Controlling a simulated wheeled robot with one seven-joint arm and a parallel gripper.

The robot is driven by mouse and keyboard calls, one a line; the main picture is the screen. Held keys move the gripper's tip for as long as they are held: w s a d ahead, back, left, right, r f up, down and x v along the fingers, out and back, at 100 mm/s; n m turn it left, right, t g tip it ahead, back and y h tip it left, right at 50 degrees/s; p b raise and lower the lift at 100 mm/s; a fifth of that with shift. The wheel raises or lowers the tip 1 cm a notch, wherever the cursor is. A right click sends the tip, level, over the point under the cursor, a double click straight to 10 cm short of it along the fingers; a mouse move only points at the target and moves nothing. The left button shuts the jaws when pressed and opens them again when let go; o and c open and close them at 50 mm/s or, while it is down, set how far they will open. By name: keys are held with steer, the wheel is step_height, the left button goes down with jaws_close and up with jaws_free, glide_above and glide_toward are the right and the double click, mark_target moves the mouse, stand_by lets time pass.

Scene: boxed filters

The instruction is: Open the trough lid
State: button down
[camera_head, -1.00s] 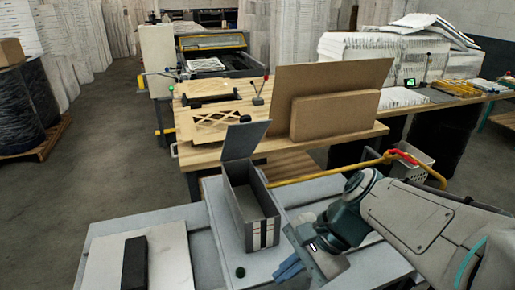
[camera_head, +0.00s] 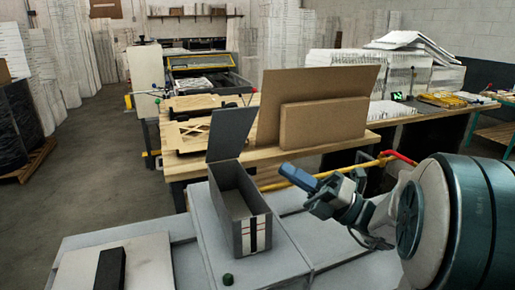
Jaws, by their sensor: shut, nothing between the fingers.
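The grey trough (camera_head: 226,217) is a long open-topped box on the light grey table, with black and white stripes on its near end. Its grey lid (camera_head: 231,134) stands up at the far end, hinged there, so the trough's inside is exposed and looks empty. My gripper (camera_head: 288,172) has blue fingers, is shut and empty, and is held in the air to the right of the trough. Its fingers point left and up, apart from the lid and the trough.
A dark green knob (camera_head: 228,279) sits in front of the trough. A white panel with a black block (camera_head: 110,269) lies to the left. Behind stands a wooden table (camera_head: 185,168) with brown boards (camera_head: 318,108). A yellow rail (camera_head: 275,186) runs behind my gripper.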

steer(key=p, duration=0.2)
glide_toward(227, 119)
steer(key=s+a, duration=0.1)
steer(key=a, duration=0.3)
steer(key=shift+w+a+r, duration=0.2)
steer(key=shift+w+r, duration=0.35)
steer(key=shift+w, duration=0.05)
steer(key=shift+w+a+r, duration=0.15)
steer(key=shift+w+r, duration=0.35)
steer(key=shift+w, duration=0.05)
steer(key=shift+w+a+r, duration=0.1)
steer(key=shift+w+r, duration=0.1)
steer(key=shift+w, duration=0.05)
